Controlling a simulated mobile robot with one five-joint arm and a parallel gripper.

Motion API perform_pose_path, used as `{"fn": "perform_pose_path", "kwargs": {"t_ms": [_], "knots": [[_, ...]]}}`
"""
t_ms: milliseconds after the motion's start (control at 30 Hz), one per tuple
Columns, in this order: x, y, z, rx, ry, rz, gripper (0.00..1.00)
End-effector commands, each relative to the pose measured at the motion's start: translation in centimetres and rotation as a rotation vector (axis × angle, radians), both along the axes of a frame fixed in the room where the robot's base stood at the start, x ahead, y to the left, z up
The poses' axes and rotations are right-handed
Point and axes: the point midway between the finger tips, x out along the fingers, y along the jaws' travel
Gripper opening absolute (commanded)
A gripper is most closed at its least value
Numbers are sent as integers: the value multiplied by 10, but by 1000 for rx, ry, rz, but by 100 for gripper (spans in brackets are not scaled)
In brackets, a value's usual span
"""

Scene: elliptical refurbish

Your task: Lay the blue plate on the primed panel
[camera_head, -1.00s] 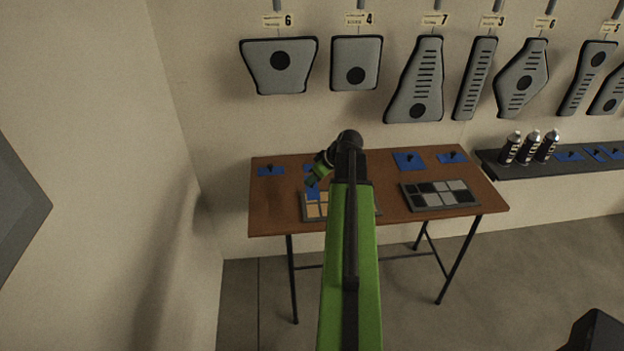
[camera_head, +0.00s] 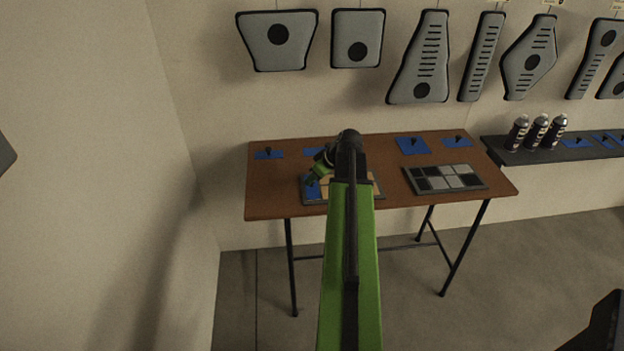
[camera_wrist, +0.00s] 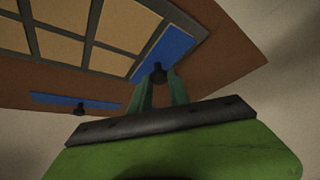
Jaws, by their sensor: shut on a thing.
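My gripper (camera_head: 314,178) is shut on the dark knob of a blue plate (camera_head: 311,190). The plate also shows in the wrist view (camera_wrist: 170,48), with its knob between my green fingers (camera_wrist: 159,88). It is at the left end of a dark-framed panel with tan cells (camera_head: 335,187), over or against its edge cells. I cannot tell whether it rests flat or hovers just above. The tan panel also shows in the wrist view (camera_wrist: 62,47). My arm hides part of it in the head view. A second framed panel with grey and black cells (camera_head: 445,178) lies to the right.
The brown table (camera_head: 270,198) holds several other knobbed blue plates along its back, including one at left (camera_head: 270,154) and one at right (camera_head: 411,146). A dark shelf (camera_head: 520,157) with spray cans (camera_head: 537,132) is at right. Grey panels (camera_head: 277,42) hang on the wall.

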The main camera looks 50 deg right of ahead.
Motion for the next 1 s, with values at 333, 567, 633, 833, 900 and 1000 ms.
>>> {"fn": "perform_pose_path", "kwargs": {"t_ms": [333, 567, 633, 833, 900, 1000], "knots": [[0, 0, 0, 0, 0, 0, 0], [0, 0, -2, 0, 0, 0, 0], [0, 0, -3, 0, 0, 0, 0], [0, 0, -3, 0, 0, 0, 34], [0, 0, -3, 0, 0, 0, 43], [0, 0, -3, 0, 0, 0, 48]]}}
